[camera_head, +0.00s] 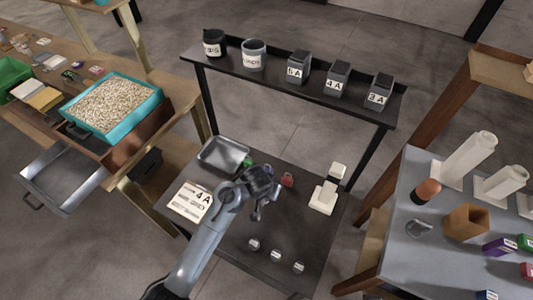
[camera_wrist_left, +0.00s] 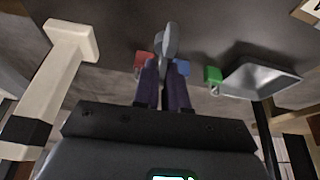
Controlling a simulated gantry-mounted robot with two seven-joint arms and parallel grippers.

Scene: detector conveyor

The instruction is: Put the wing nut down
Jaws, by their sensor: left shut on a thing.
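My left gripper (camera_head: 258,212) hangs over the dark table, between the tray and the white stand. In the left wrist view my left gripper (camera_wrist_left: 164,72) is shut, with its dark fingers close together. The grey metal wing nut (camera_wrist_left: 168,38) sticks out beyond the fingertips, held between them. In the head view I cannot clearly tell the wing nut from the gripper. My right gripper is in neither view.
A metal tray (camera_head: 205,160), a "4A" card (camera_head: 187,203), a red item (camera_head: 287,180), a green item (camera_wrist_left: 212,75), a white stand (camera_head: 323,199) and small metal pieces (camera_head: 276,255) occupy the dark table (camera_head: 235,268). Labelled bins (camera_head: 337,79) line the rear shelf (camera_head: 230,82).

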